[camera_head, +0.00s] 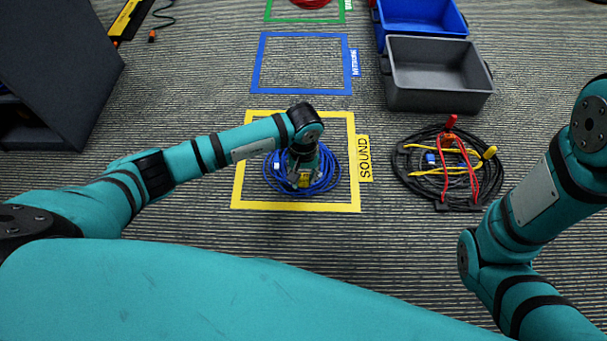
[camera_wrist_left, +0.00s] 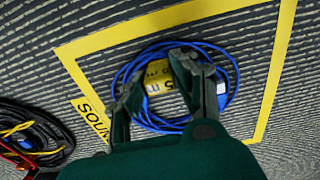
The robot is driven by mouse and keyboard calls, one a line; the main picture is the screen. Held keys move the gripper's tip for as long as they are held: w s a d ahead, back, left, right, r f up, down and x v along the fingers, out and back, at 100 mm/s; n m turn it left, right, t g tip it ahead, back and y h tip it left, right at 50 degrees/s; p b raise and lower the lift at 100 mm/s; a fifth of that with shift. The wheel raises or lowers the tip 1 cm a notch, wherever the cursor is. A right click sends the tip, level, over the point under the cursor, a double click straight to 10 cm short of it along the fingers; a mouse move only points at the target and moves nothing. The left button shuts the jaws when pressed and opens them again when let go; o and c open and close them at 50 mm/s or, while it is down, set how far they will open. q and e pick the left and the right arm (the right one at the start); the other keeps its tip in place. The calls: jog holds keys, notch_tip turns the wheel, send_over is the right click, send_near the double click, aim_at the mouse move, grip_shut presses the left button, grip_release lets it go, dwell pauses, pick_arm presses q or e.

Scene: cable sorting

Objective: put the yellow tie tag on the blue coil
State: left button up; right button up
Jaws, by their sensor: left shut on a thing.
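The blue coil (camera_head: 328,175) lies on the carpet inside the yellow floor square labelled SOUND. It also shows in the left wrist view (camera_wrist_left: 227,68). My left gripper (camera_head: 297,181) points down over the coil's middle. In the left wrist view my left gripper (camera_wrist_left: 162,80) is shut on the yellow tie tag (camera_wrist_left: 159,72), which has dark lettering. The tag (camera_head: 305,180) shows low at the coil, partly hidden by the fingers. I cannot tell whether it touches the cable. My right arm is at the right, its gripper out of view.
A black coil (camera_head: 404,178) with red and yellow ties lies right of the square. A grey bin (camera_head: 437,101) and a blue bin (camera_head: 423,30) stand behind it. An empty blue floor square (camera_head: 258,62) lies beyond. A dark cabinet (camera_head: 55,65) stands at the left.

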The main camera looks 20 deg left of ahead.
pick_arm(q)
jog(key=shift+f+b, duration=0.45)
jog(key=shift+f, duration=0.15)
dwell(1.1)
jog(key=o, duration=0.8)
